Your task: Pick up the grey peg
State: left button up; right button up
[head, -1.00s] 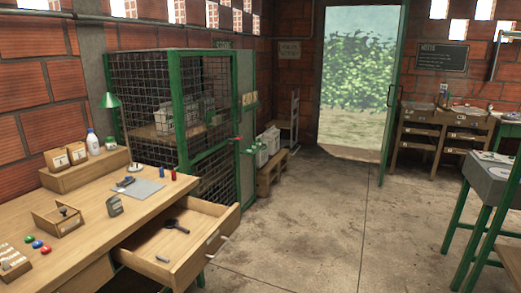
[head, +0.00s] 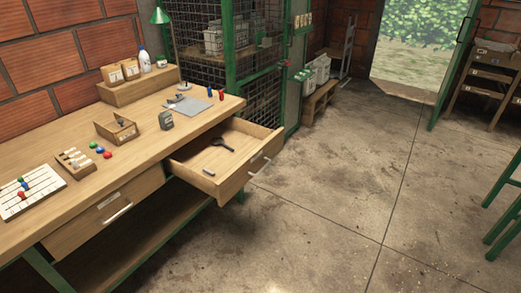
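A small grey cylinder, which looks like the grey peg (head: 208,172), lies on its side in the open desk drawer (head: 229,184), near the drawer's front left corner. A dark handled tool (head: 224,146) lies behind it in the same drawer. Neither of my grippers is in view.
The wooden desk (head: 95,200) holds a white board with coloured pegs (head: 28,190), a small block with pale pieces (head: 74,162), loose coloured pieces (head: 100,150), an open wooden box (head: 117,130) and a grey device (head: 166,120). A second drawer (head: 110,208) is closed. Concrete floor (head: 330,190) is clear.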

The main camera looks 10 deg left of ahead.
aim_at(204, 169)
jog(key=i+j+u, duration=0.45)
jog(key=i, duration=0.3)
jog(key=i+u, duration=0.25)
jog(key=i, duration=0.15)
